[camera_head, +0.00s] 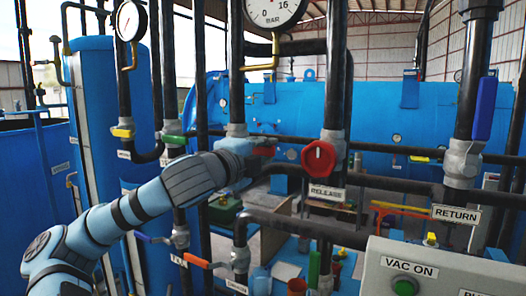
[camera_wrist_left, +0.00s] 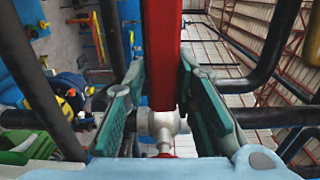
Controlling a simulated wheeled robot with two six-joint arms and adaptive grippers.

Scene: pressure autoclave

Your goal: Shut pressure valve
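My left gripper (camera_head: 262,151) reaches in from the left to a valve on a vertical dark pipe. A red lever handle (camera_head: 264,151) shows at its fingertips. In the left wrist view the same red handle (camera_wrist_left: 165,50) runs upright between the teal fingers of my left gripper (camera_wrist_left: 163,75). The fingertips sit close against both sides of it, and the gripper looks shut on it. A pale metal valve body (camera_wrist_left: 160,124) shows behind the fingers. The gripper hides most of this valve in the head view, and I see no label on it. My right gripper is out of view.
A round red knob (camera_head: 318,158) above a RELEASE label is just right of the gripper. A blue lever (camera_head: 484,108) is on the RETURN pipe. An orange lever (camera_head: 198,261) and green lever (camera_head: 314,269) are lower. Vertical pipes crowd the area. A control box (camera_head: 430,265) stands front right.

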